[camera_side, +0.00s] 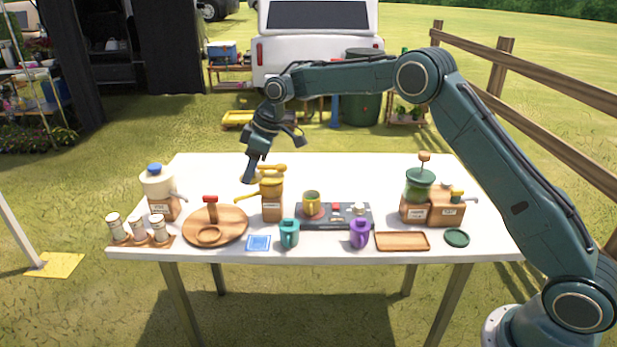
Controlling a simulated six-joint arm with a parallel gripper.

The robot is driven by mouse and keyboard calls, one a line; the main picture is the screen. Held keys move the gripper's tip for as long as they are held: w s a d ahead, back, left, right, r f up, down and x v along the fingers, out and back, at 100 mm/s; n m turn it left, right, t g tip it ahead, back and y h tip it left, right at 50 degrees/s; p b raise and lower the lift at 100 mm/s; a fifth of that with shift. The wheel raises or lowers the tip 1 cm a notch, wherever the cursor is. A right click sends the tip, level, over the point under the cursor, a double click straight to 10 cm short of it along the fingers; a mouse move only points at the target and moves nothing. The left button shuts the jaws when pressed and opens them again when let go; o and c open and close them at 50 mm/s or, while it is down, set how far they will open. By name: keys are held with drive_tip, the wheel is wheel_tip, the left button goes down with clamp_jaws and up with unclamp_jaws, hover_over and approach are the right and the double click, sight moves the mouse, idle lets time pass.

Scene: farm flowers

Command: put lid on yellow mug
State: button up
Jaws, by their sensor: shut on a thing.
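My gripper (249,180) is above the table to the mug's left and higher in the picture, pointing down. It is shut on a small yellow thing, seemingly the lid (257,180), which is mostly hidden and hard to make out against the yellow parts of the wooden dispenser (272,205). My gripper is apart from the mug.
A teal mug (289,233) and a purple mug (360,233) stand near the front edge. A round wooden board (232,232), blue coaster (258,243), wooden tray (402,241) and green disc (457,238) lie around. A green-topped dispenser (420,185) stands right. The back of the table is clear.

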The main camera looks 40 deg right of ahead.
drive_tip(key=r, duration=0.5)
drive_tip(key=shift+d, duration=0.25)
drive_tip(key=s+d, duration=0.2)
drive_tip(key=d, duration=1.5)
drive_tip(key=shift+s+d, duration=0.3)
wheel_tip(320, 180, down, 8)
drive_tip(key=shift+f, duration=0.7)
drive_tip(key=shift+f, duration=0.1)
drive_tip(key=shift+f, duration=3.05)
drive_tip(key=shift+f, duration=0.1)
